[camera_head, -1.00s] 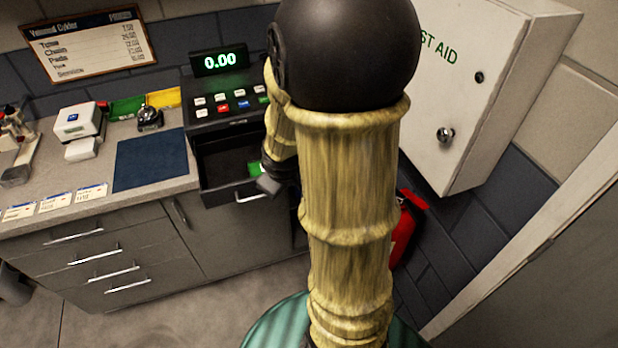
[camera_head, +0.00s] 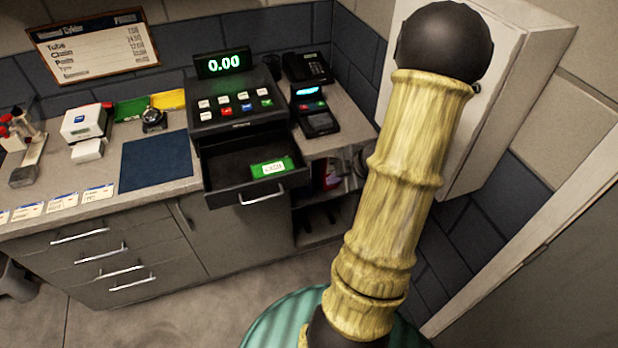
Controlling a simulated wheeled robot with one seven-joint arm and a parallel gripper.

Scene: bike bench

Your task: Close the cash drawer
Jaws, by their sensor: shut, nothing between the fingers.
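The black cash drawer (camera_head: 226,184) stands open under the cash register (camera_head: 232,113), pulled out past the counter's front edge. Its front panel has a silver handle (camera_head: 262,195). A green bundle (camera_head: 271,167) lies inside at the right; the rest of the drawer floor looks bare. The register's display (camera_head: 220,63) reads 0.00. My arm rises through the right half of the view, to the right of the drawer and apart from it in the picture. My gripper is not visible.
A card terminal (camera_head: 315,112) and a phone (camera_head: 306,68) stand right of the register, above open shelves (camera_head: 322,222). A blue mat (camera_head: 156,162) and a bell (camera_head: 153,119) lie left. A white wall cabinet (camera_head: 500,120) is behind my arm.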

